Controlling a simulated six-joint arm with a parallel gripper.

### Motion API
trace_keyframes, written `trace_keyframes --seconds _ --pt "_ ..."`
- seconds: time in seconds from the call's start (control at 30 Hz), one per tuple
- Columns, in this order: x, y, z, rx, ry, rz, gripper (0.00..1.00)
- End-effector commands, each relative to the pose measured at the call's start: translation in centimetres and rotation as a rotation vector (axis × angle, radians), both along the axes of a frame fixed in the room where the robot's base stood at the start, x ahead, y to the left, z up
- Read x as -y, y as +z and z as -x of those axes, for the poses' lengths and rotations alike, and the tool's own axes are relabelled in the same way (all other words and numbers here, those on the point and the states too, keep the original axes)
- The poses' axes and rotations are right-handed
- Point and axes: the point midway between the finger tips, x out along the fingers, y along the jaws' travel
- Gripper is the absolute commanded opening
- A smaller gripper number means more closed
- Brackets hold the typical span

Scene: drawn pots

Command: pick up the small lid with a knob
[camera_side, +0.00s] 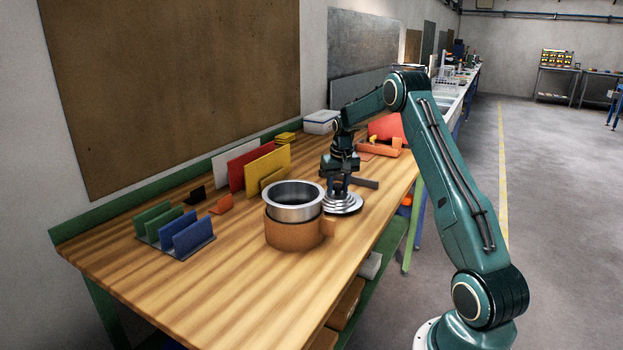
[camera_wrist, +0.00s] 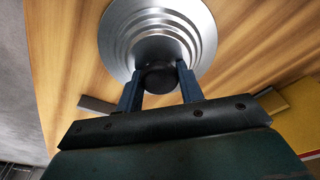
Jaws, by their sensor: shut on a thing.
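The small lid (camera_side: 343,204) is a round silver disc with stepped rings. It is at or just above the wooden table, right beside the pot; I cannot tell whether it touches the table. In the wrist view the lid (camera_wrist: 118,30) fills the upper middle, with its dark round knob (camera_wrist: 160,77) between my fingers. My gripper (camera_side: 342,188) points down over the lid and is shut on the knob; it also shows in the wrist view (camera_wrist: 159,80).
Upright red and yellow panels (camera_side: 267,166) stand behind the pot. A rack with green and blue plates (camera_side: 187,237) is at the left. A dark flat bar (camera_side: 362,183) lies behind the lid. An orange tray (camera_side: 380,150) is farther back. The table's front left is clear.

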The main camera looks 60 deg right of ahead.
Motion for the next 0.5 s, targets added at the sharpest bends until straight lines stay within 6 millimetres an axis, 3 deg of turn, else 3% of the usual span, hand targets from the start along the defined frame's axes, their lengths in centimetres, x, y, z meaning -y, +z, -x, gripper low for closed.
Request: trace_keyframes --seconds 0.5 --pt "0.0 2.4 0.0 0.001 0.000 0.001 0.12"
